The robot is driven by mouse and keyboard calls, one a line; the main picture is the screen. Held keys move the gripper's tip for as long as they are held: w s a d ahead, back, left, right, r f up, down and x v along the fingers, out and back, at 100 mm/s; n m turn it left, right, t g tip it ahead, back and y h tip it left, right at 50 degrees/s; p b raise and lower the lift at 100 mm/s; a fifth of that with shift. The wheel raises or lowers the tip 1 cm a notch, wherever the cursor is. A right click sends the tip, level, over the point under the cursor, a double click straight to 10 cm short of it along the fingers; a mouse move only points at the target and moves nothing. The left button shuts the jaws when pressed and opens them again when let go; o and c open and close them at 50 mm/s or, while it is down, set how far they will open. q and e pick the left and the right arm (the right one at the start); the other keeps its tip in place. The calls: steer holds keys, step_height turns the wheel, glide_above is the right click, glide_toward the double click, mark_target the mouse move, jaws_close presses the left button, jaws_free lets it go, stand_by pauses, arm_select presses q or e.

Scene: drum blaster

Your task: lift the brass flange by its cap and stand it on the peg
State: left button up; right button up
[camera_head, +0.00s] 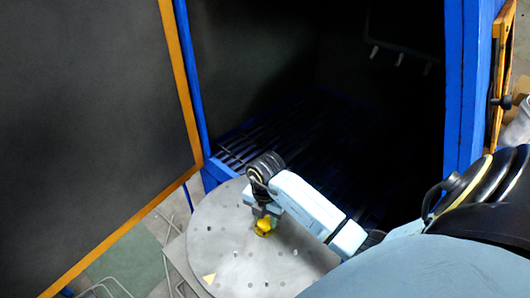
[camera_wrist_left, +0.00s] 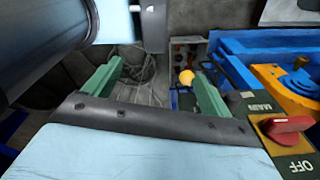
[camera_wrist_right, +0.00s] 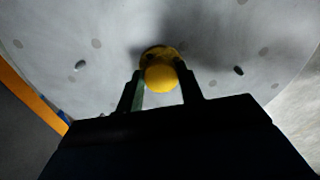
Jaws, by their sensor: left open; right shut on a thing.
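The brass flange (camera_wrist_right: 150,52) shows in the right wrist view, partly hidden behind its round yellow cap (camera_wrist_right: 160,79). My right gripper (camera_wrist_right: 161,72) is shut on the cap, one finger on each side. In the head view my right gripper (camera_head: 263,213) points down over the grey round plate (camera_head: 225,245), with the yellow cap (camera_head: 263,227) at its tips. I cannot tell whether the flange touches the plate. I cannot make out the peg. My left gripper (camera_wrist_left: 158,72) is open and empty in the left wrist view and is outside the head view.
The plate has several small holes. Behind it is a dark cabinet with a blue frame (camera_head: 462,90), and its dark door (camera_head: 90,120) with an orange edge stands at left.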

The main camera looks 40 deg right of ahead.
steer(key=o, duration=1.3)
step_height(320, 180, up, 7)
steer(key=p, duration=0.6)
steer(key=shift+f, duration=0.15)
step_height(320, 180, up, 5)
steer(key=shift+r+p, duration=0.15)
steer(key=shift+p, duration=0.7)
